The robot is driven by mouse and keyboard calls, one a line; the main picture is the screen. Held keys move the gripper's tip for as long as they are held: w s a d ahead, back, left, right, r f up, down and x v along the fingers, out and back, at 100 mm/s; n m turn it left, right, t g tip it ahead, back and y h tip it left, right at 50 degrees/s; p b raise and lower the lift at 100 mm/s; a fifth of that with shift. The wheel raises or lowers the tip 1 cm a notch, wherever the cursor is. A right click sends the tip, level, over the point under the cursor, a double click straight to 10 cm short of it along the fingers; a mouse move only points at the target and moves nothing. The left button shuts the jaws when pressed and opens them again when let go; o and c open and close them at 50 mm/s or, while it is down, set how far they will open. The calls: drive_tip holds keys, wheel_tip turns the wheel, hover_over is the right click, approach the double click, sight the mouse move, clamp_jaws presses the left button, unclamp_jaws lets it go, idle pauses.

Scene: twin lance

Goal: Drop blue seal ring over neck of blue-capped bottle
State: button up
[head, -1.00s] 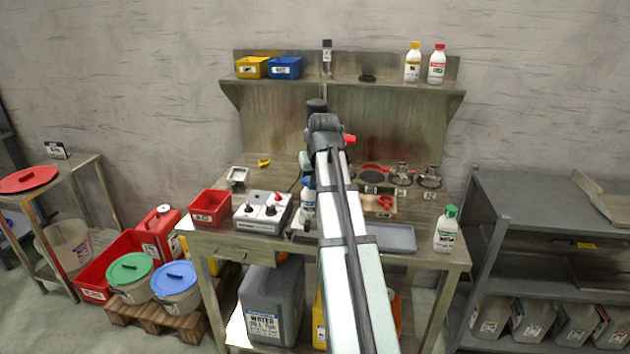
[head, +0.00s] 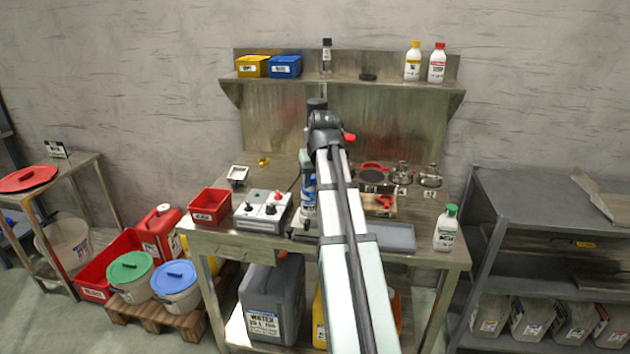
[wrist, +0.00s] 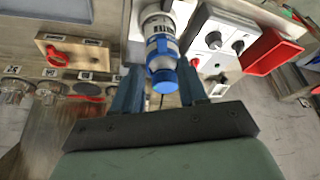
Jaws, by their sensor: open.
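The blue-capped bottle (wrist: 160,24) is white with a dark-lettered label. Its blue cap (wrist: 163,82) points toward the wrist camera. A blue band (wrist: 161,46) surrounds the bottle below the cap; it looks like the seal ring, but I cannot tell for certain. In the head view the bottle (head: 308,196) stands on the bench, partly hidden by my arm. My gripper (wrist: 160,72) is open, with one finger on each side of the bottle's top. I see no clear grip on the cap or band.
A control box (head: 263,212) with knobs and a red bin (head: 210,207) stand left of the bottle. A wooden block (wrist: 72,55) carries a red ring. A grey tray (head: 392,238) and a green-capped bottle (head: 446,230) are at the right.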

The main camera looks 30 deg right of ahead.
drive_tip(key=v, duration=1.3)
drive_tip(key=shift+r, duration=0.15)
idle(0.3)
